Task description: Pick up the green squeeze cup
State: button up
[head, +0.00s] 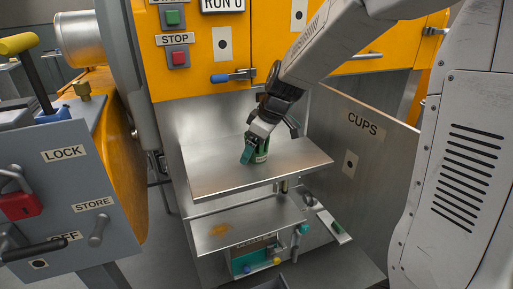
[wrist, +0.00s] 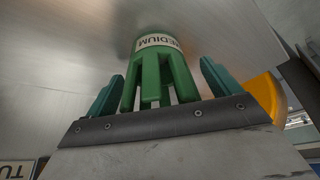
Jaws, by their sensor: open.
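The green squeeze cup (wrist: 161,75) stands on the upper metal shelf (head: 215,176). It has slotted ribs and a pale band reading MEDIUM. In the head view the cup (head: 262,155) is partly hidden behind my gripper (head: 256,152). In the wrist view my gripper (wrist: 160,95) is open, with one teal finger on each side of the cup. A gap shows between the cup and each finger, and the cup lies between them. The near end of the cup is hidden by the gripper's dark front edge.
A CUPS panel (head: 362,140) stands to the right of the shelf. The orange machine front with a STOP button (head: 179,58) is above. A lower shelf (head: 245,222) and a bin with coloured items (head: 262,257) are below. The upper shelf's left part is bare.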

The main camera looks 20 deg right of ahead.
jog(key=c, duration=1.2)
jog(key=shift+r, duration=0.15)
